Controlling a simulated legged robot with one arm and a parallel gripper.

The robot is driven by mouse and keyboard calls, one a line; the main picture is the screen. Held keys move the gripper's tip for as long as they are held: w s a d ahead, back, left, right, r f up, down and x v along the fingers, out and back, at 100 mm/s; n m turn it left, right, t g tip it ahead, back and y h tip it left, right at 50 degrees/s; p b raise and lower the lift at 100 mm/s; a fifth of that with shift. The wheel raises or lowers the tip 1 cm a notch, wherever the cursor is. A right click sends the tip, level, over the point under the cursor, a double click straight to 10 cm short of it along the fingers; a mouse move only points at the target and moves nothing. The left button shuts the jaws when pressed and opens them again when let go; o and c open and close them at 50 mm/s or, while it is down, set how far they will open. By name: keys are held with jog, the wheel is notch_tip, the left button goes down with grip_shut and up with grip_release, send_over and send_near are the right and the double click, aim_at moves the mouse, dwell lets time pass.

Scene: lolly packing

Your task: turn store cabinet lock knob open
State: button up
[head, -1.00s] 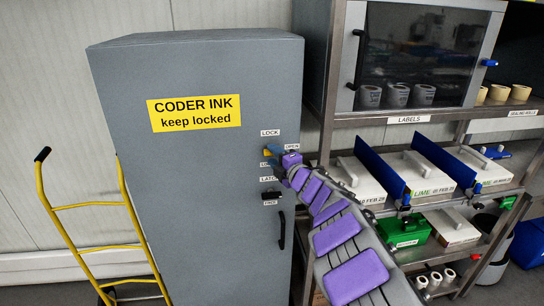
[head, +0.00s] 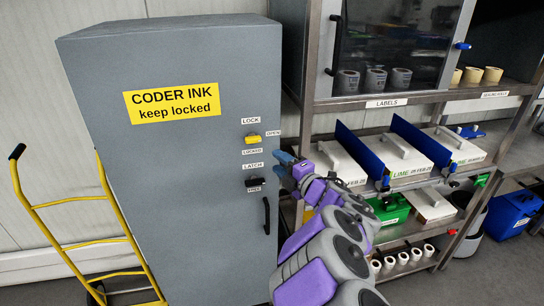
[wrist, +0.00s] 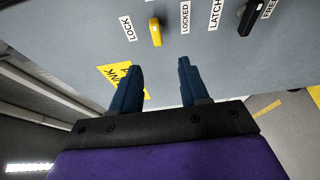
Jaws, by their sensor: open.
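The lock knob (head: 253,140) is a yellow bar on the grey cabinet (head: 180,215) front, between the LOCK and LOCKED labels. Its bar lies roughly level, in line with the OPEN label on its right. In the wrist view the yellow knob (wrist: 156,33) shows beyond the fingertips, with a pale mark near its upper end. My gripper (head: 283,163) is to the lower right of the knob in the head view, apart from it. Its two blue fingers (wrist: 158,85) are spread with nothing between them.
A black latch knob (head: 255,182) sits below the lock knob, with a black door handle (head: 266,215) lower down. A yellow hand truck (head: 75,245) stands left. Shelving (head: 400,104) with boxes and rolls stands close on the right.

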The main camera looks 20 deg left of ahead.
jog(key=shift+v, duration=1.5)
